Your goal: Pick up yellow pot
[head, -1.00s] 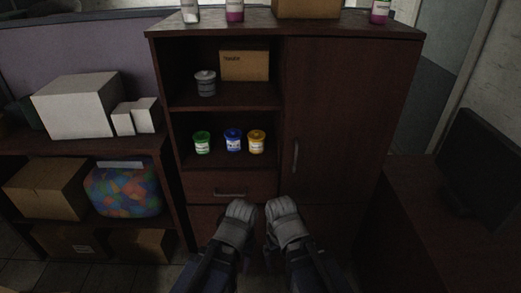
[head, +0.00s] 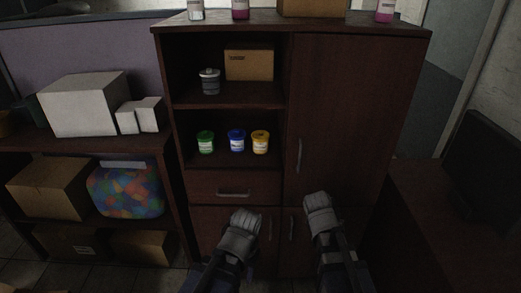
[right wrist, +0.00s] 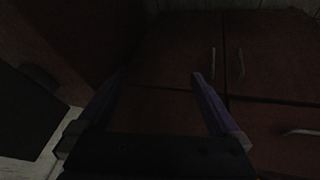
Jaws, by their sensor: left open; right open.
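The yellow pot (head: 260,142) stands upright on the middle shelf of the dark wooden cabinet, at the right end of a row with a blue pot (head: 237,141) and a green pot (head: 205,142). My left gripper (head: 246,215) is open and empty, low in front of the cabinet, below the pots. My right gripper (head: 318,199) is open and empty in front of the cabinet's right side, below and to the right of the yellow pot.
A grey canister (head: 210,82) and a cardboard box (head: 249,63) stand on the shelf above. A closed door (head: 345,110) and a drawer (head: 222,187) bound the open shelves. A side shelf at left holds boxes and a colourful bag (head: 126,190). A black monitor (head: 485,170) stands at right.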

